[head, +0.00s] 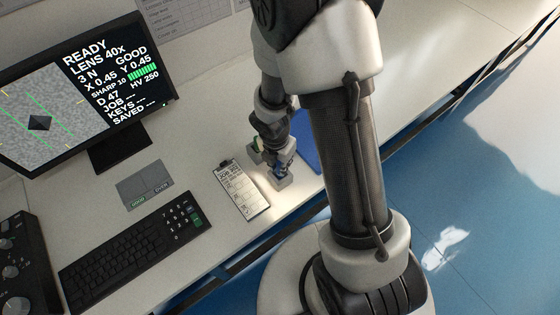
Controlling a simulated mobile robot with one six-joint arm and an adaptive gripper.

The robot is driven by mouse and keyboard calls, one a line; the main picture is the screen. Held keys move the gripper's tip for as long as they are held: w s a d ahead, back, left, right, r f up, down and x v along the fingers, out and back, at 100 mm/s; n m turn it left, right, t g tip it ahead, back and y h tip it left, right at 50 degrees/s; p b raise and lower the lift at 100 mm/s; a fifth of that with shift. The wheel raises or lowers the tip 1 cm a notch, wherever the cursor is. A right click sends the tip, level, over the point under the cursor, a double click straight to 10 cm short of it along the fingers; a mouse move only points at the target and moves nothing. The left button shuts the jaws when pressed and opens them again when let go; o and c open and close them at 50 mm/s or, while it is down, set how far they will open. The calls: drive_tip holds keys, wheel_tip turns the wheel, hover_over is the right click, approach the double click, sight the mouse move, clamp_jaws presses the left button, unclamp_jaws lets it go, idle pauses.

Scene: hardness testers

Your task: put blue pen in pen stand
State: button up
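My gripper (284,163) is small in the head view, pointing down over the desk to the right of the clipboard. A small light-grey block (281,180), possibly the pen stand, sits right below its fingertips. I cannot tell whether they touch. The fingers are dark and too small to show whether they are open or shut, or whether they hold anything. I cannot make out the blue pen; it may be hidden by my gripper or arm.
A clipboard (240,191) lies left of the gripper. A blue flat item (309,148) lies behind my arm. The desk's front edge runs close by.

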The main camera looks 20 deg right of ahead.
drive_tip(key=shift+f+b, duration=0.65)
drive_tip(key=shift+f, duration=0.2)
drive_tip(key=o, duration=1)
drive_tip(key=shift+r, duration=0.1)
drive_tip(key=shift+c, duration=0.2)
wheel_tip(320, 180, up, 12)
drive_tip(key=s+a, duration=0.1)
drive_tip(key=shift+a, duration=0.1)
drive_tip(key=s+r+m+t, duration=0.2)
drive_tip(key=s+r+m, duration=0.5)
drive_tip(key=m, duration=0.6)
drive_tip(key=s+d+r+m+t+y, duration=0.1)
drive_tip(key=s+r+m, duration=0.6)
drive_tip(key=r+m, duration=0.4)
drive_tip(key=shift+d+r+m+t, duration=0.15)
drive_tip(key=shift+r+m+t, duration=0.2)
drive_tip(key=shift+m, duration=0.55)
